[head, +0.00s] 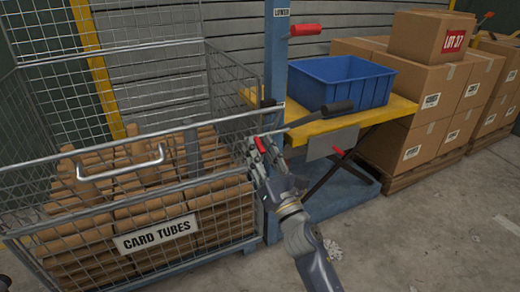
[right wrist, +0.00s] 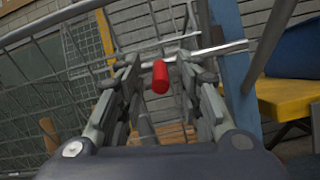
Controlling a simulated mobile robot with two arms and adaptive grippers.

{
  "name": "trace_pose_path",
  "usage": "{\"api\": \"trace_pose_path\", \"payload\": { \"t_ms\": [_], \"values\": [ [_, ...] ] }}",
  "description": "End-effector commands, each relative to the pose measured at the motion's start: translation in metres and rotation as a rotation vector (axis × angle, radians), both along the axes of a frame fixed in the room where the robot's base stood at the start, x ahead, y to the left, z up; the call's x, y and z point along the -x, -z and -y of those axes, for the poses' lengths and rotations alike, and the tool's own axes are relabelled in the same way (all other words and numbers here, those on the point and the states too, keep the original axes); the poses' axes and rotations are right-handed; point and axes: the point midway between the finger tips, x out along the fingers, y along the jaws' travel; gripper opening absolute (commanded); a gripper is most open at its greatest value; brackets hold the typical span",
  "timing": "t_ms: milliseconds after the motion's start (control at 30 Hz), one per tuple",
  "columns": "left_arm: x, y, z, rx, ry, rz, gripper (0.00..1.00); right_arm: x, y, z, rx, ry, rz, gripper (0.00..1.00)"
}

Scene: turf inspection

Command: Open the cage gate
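The wire mesh cage (head: 232,75) stands at the left of the head view, filled with brown card tubes. Its front gate (head: 60,205) carries a light U-shaped handle (head: 120,165) and a "CARD TUBES" sign (head: 155,235); it looks upright and closed. A small red grip (right wrist: 160,77) hangs by a pale metal bar (right wrist: 222,50) at the cage's right front corner. My right gripper (head: 258,148) is at that corner. In the right wrist view its fingers are apart, with the red grip between them and gaps on both sides. My left gripper is out of view.
A blue post (head: 278,60) with a red lever (head: 305,30) stands right of the cage. Beside it, a yellow lift table (head: 385,112) bears a blue bin (head: 342,82). Cardboard boxes (head: 425,85) stand on pallets at right. Floor at lower right is clear.

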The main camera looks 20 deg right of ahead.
Motion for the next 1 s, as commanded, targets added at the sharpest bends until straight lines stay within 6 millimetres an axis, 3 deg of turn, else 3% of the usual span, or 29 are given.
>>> {"api": "trace_pose_path", "payload": {
  "t_ms": [267, 700, 1000],
  "values": [
    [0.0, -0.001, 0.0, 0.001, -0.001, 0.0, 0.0, 0.013, 0.004, 0.0, -0.001, 0.0, 0.003, 0.33],
    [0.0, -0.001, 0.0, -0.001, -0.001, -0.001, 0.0, 0.086, 0.04, 0.003, -0.002, 0.002, 0.001, 0.33],
    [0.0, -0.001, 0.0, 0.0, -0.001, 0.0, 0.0, 0.108, 0.05, 0.004, -0.001, -0.001, 0.003, 0.33]
  ]
}}
